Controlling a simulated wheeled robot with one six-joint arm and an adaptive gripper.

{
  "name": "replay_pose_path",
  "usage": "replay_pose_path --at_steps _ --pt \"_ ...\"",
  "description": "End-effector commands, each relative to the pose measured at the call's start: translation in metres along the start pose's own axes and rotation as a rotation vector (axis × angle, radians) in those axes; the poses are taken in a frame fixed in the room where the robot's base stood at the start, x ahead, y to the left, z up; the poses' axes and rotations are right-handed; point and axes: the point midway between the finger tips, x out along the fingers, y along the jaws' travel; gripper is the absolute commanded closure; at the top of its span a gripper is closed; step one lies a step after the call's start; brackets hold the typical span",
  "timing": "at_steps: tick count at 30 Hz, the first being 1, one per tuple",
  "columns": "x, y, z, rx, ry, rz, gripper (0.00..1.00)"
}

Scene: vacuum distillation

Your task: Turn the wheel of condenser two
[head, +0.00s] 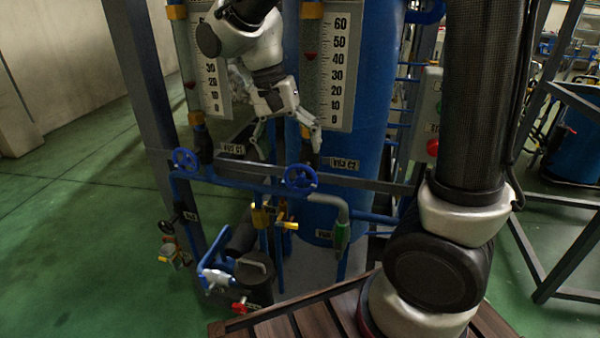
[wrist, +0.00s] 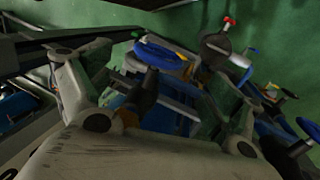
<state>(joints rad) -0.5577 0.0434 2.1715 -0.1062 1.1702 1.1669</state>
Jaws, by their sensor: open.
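Condenser two's wheel (head: 301,178) is a blue spoked handwheel beside the label "V03 C2" in the head view. My gripper (head: 287,148) is open and empty, pointing down just above this wheel, its fingers spread. I cannot tell from the head view whether they touch the wheel. In the wrist view my gripper (wrist: 172,85) has a finger at each side, and a blue wheel (wrist: 160,52), apparently condenser two's, shows beyond and between them, apart from the fingers.
Condenser one's similar blue wheel (head: 185,160) is to the left. Scale boards (head: 333,75) hang above, close to my arm. A grey horizontal beam (head: 240,172) runs behind the wheels. Below are pipes, a blue-handled valve (head: 215,275) and a red-handled valve (head: 240,306).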

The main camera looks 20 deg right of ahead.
Motion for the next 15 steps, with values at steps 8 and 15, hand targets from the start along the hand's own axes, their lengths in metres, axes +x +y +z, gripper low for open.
replay_pose_path --at_steps 8,15 --pt "0.019 0.002 0.001 0.075 -0.003 0.006 0.08" --pt "0.06 0.002 0.001 0.073 -0.003 0.007 0.08"
